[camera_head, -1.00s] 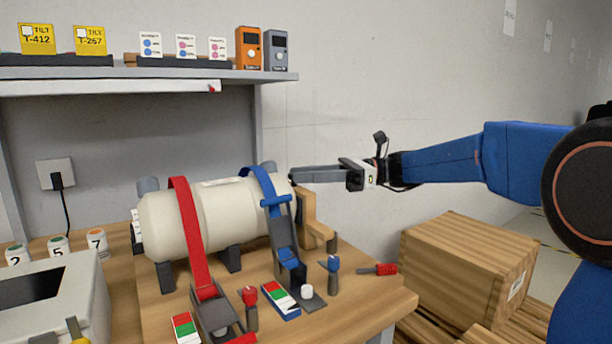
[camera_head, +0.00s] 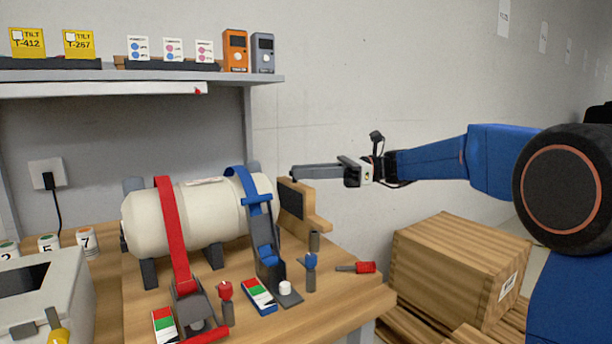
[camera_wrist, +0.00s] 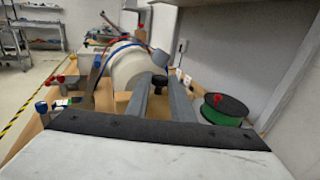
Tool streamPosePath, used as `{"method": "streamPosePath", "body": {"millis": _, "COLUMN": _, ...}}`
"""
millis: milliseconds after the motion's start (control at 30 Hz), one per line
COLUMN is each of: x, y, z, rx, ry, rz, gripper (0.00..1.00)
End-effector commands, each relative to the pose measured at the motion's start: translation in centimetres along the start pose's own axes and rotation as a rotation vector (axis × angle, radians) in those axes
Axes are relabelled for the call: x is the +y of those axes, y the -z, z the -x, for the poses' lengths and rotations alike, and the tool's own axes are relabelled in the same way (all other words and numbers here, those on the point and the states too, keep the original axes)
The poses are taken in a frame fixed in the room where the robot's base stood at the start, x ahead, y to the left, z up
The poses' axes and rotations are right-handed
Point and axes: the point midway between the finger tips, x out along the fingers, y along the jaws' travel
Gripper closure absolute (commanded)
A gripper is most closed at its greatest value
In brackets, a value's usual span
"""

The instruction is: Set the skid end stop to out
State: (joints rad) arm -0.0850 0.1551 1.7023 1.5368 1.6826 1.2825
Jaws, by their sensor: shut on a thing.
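The skid end stop (camera_head: 318,223), a wooden block with a dark pad, stands at the right end of the cream tank (camera_head: 150,222). A narrow gap shows between pad and tank. My gripper (camera_head: 294,173) reaches in from the right, its fingertips at the top of the end stop. It is shut on the end stop, though the contact itself is hard to see.
A red strap (camera_head: 172,230) and a blue strap (camera_head: 243,185) cross the tank. A red-handled tool (camera_head: 365,267) and a blue-knobbed post (camera_head: 311,262) stand or lie near the front edge. A wooden crate (camera_head: 450,275) is at right. A green spool (camera_wrist: 225,108) is close by.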

Motion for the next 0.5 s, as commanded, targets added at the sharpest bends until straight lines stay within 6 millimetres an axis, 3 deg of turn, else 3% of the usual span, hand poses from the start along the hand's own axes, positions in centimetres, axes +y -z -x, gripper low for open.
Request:
{"method": "streamPosePath", "body": {"millis": 133, "x": -1.05, "y": -0.07, "z": 0.22, "rx": -0.002, "ry": 0.002, "rz": 0.001, "gripper": 1.0}}
{"method": "streamPosePath", "body": {"millis": 467, "x": -1.17, "y": -0.1, "z": 0.26, "rx": -0.002, "ry": 0.002, "rz": 0.002, "gripper": 1.0}}
{"method": "streamPosePath", "body": {"millis": 500, "x": -1.17, "y": -0.1, "z": 0.26, "rx": -0.002, "ry": 0.002, "rz": 0.002, "gripper": 0.72}}
